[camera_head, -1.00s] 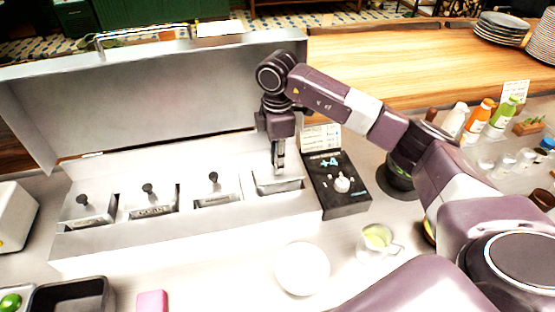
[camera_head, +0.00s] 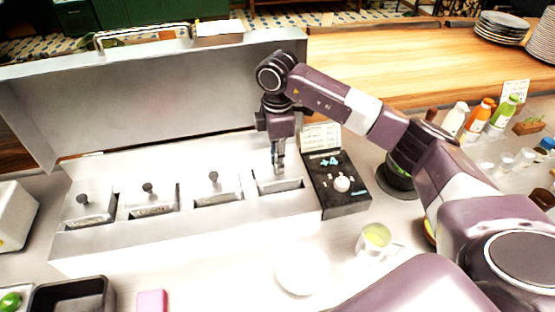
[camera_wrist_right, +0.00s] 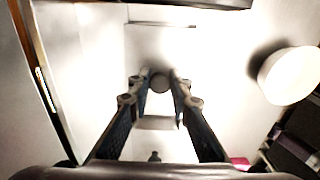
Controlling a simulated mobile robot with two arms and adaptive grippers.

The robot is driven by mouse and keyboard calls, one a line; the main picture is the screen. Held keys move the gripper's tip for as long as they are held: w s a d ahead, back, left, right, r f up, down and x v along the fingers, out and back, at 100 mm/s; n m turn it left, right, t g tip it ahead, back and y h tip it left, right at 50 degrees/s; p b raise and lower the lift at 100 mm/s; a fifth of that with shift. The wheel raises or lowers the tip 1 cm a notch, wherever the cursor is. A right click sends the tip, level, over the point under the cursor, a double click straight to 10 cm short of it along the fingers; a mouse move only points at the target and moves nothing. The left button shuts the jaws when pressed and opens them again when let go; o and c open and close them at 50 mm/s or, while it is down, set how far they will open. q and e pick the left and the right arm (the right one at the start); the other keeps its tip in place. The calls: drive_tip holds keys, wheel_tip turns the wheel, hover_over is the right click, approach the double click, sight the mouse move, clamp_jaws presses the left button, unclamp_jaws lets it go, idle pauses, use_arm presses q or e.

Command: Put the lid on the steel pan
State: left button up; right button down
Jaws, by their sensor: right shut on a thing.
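The long steel unit (camera_head: 190,228) holds a row of rectangular steel pans, three with dark-knobbed lids. My right gripper (camera_head: 279,168) points down over the rightmost pan (camera_head: 290,187). In the right wrist view the gripper (camera_wrist_right: 161,82) is shut on a dark round knob (camera_wrist_right: 160,83), which I take to be the lid's knob. The pale lid surface around it is washed out by glare. I cannot tell whether this lid sits flush in the pan. My left gripper is not in view.
The raised steel cover (camera_head: 150,100) stands behind the pans. A black control box (camera_head: 340,184) is close to the right of the gripper. A white bowl (camera_head: 302,268), a cup (camera_head: 375,238) and a pink block (camera_head: 152,301) stand in front. Bottles (camera_head: 480,117) stand at right.

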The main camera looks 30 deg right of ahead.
drive_tip(key=shift+f, duration=0.15)
idle(0.4)
idle(0.4)
drive_tip(key=c, duration=1.7)
unclamp_jaws()
drive_tip(key=shift+o, duration=0.5)
drive_tip(key=o, duration=0.4)
drive_tip(key=shift+r+p, duration=2.4)
drive_tip(key=shift+r, duration=1.15)
